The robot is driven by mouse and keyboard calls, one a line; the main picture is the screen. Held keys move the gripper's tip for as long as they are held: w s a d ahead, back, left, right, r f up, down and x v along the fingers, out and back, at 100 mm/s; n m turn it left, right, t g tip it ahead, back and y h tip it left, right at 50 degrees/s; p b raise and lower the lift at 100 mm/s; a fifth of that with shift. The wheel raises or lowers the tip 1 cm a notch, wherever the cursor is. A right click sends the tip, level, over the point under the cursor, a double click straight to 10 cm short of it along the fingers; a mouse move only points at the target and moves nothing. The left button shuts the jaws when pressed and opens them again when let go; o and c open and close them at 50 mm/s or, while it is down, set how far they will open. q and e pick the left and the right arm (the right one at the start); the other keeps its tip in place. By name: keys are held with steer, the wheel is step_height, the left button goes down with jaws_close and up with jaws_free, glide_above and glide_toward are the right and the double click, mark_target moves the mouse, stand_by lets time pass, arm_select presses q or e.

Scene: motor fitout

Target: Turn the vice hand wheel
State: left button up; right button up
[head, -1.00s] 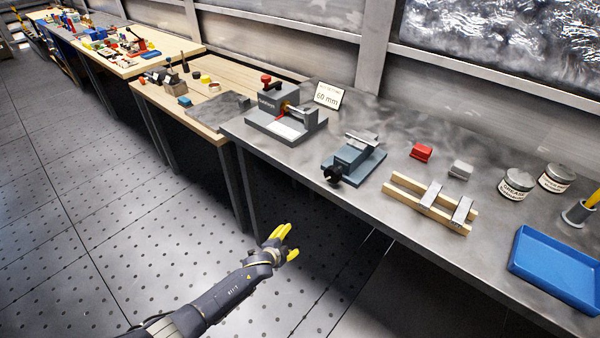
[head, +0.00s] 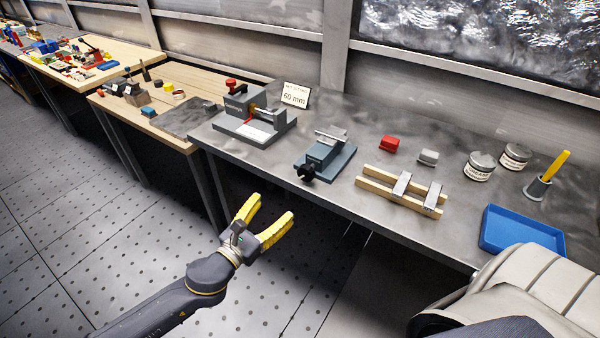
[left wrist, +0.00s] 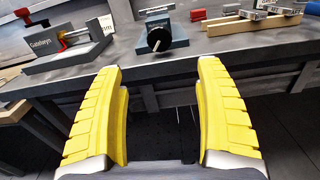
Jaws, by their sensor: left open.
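The grey-blue vice (head: 325,155) stands on the metal bench near its front edge. Its black hand wheel (head: 306,173) faces the front edge; in the left wrist view the hand wheel (left wrist: 159,40) shows at top centre, beyond my fingers. My left gripper (head: 268,216) has yellow fingers spread wide and empty, in front of the bench and short of the wheel, touching nothing. In the left wrist view the fingers (left wrist: 162,85) stand apart with only floor and bench edge between them. My right gripper is not in view.
Left of the vice is a grey cutting device (head: 250,125) with a "60 mm" sign (head: 295,95). To the right are wooden rails (head: 380,198) with metal blocks, a red block (head: 389,144), cans (head: 480,167) and a blue tray (head: 522,233). A pale part of my body covers the lower right.

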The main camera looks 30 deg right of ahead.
mark_target(304, 174)
arm_select(q)
steer(key=x, duration=1.7)
steer(key=shift+w+d+f, duration=0.1)
steer(key=shift+w+d, duration=0.05)
steer(key=shift+c, duration=0.3)
steer(key=c, duration=1.2)
